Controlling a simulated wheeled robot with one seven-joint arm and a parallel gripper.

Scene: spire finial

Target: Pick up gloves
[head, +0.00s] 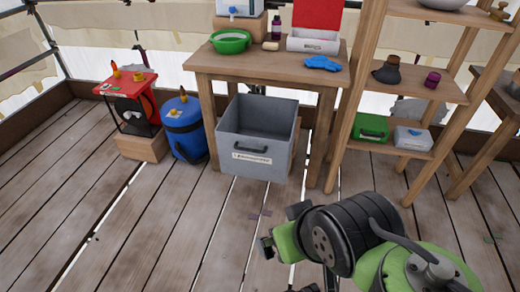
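A crumpled blue item that looks like gloves (322,63) lies on the right part of the wooden table (225,63), near its front edge. A white box with a blue mark (412,138) sits on the low shelf at the right; I cannot tell what it holds. My green and black arm reaches in from the lower right. The dark end of it, which seems to be my gripper (267,246), is low over the deck, well in front of the table and apart from the gloves. Its fingers are not clear.
A grey bin (258,136) stands under the table. A green bowl (231,41), a white tray (313,41) and a bottle (276,27) are on the table. A blue canister (184,128) stands left. Wooden shelves (345,95) rise right. The front deck is mostly clear.

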